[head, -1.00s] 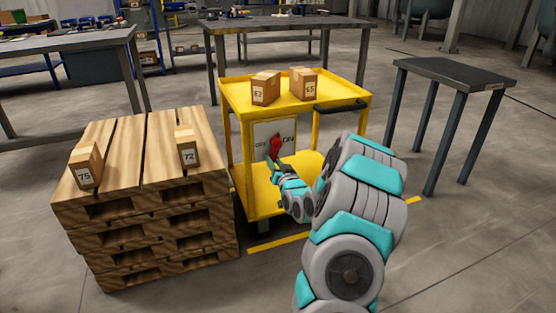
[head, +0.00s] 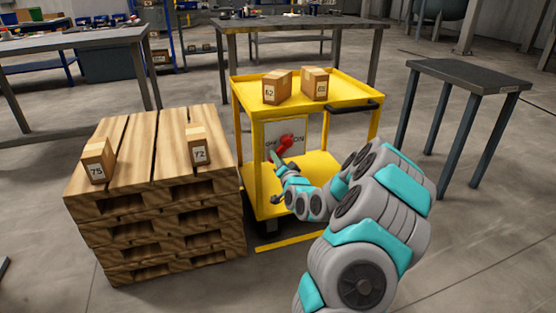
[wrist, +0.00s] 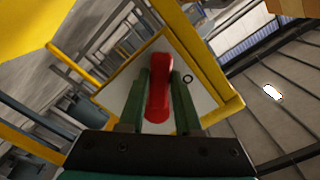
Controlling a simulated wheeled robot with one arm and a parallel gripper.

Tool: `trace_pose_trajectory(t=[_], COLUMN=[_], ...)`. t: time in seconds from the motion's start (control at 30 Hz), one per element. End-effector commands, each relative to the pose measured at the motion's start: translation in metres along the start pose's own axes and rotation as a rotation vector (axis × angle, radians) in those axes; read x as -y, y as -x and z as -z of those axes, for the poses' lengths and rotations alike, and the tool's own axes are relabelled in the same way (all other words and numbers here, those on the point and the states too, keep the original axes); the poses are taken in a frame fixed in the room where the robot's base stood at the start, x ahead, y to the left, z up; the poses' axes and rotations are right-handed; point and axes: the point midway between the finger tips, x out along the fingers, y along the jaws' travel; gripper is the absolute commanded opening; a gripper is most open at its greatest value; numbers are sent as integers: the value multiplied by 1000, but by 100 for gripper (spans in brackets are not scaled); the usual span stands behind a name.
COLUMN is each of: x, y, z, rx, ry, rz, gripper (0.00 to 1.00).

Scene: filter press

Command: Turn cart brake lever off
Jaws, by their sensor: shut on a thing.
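The red brake lever (head: 286,143) is on a white panel (head: 299,128) on the side of the yellow cart (head: 247,185). The panel has OFF lettering at left and ON lettering at right, both partly covered. The lever lies slanted, its lower-left end at my gripper (head: 273,158). In the wrist view the red lever (wrist: 158,88) sits between the two green fingers of my gripper (wrist: 158,80). My gripper is shut on the lever. The fingers hide parts of the lever's sides.
Two boxes (head: 276,87) (head: 314,84) stand on the cart's top. A wooden pallet stack (head: 160,225) with two boxes is close at left. A dark table (head: 470,75) stands at right, and a workbench (head: 300,24) is behind the cart. Floor is clear at right.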

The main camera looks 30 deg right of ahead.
Motion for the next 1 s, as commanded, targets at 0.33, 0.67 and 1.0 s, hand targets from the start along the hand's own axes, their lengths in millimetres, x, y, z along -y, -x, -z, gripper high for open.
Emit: trace_pose_trajectory(t=[0.33, 0.67, 1.0], x=[0, 0, 0], y=[0, 0, 16], z=[0, 0, 1], rx=[0, 0, -1], ry=[-1, 0, 0], rz=[1, 1, -1], gripper=[40, 62, 62])
